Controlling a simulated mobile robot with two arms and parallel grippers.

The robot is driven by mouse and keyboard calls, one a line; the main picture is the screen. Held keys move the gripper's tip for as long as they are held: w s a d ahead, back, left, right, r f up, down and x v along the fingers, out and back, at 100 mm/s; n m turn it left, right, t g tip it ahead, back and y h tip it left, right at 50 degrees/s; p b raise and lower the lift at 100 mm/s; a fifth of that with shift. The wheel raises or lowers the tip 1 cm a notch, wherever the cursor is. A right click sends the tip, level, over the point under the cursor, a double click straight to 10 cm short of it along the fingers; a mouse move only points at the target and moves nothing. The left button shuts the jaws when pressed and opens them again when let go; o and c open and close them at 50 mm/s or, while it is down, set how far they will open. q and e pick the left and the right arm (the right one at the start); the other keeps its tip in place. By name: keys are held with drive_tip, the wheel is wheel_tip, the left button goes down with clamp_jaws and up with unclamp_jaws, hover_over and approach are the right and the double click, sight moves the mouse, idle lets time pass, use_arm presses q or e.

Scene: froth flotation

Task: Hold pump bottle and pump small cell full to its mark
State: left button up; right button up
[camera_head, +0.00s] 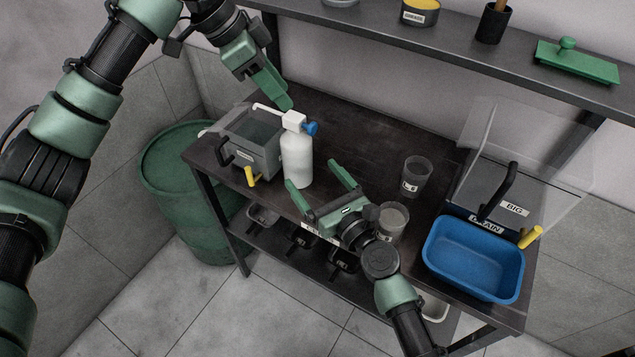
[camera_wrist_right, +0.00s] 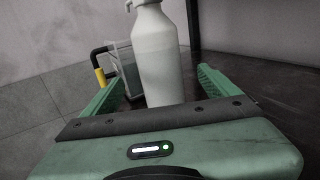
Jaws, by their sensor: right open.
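The white pump bottle (camera_head: 298,163) stands upright on the dark bench, with a white pump head (camera_head: 293,121) and a blue part at its right. Its spout points left over the small grey cell (camera_head: 262,158), which has a black handle and yellow valve. The cell's mark and fill level are not clear. My left gripper (camera_head: 287,103) looks shut, its tips just above the pump head; contact is unclear. My right gripper (camera_head: 313,176) is open, its fingers pointing at the bottle. In the right wrist view, the bottle (camera_wrist_right: 160,60) shows between the open fingers, not gripped.
Two clear cups (camera_head: 415,176) stand right of my right gripper. The big cell (camera_head: 470,190) and a blue tub (camera_head: 473,262) are at the right. A shelf (camera_head: 440,48) runs above the back. A green barrel (camera_head: 165,185) stands left.

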sight(305, 167)
drive_tip(key=x, duration=0.6)
drive_tip(key=shift+w+a, duration=0.1)
drive_tip(key=shift+w, duration=0.1)
drive_tip(key=shift+f, duration=0.1)
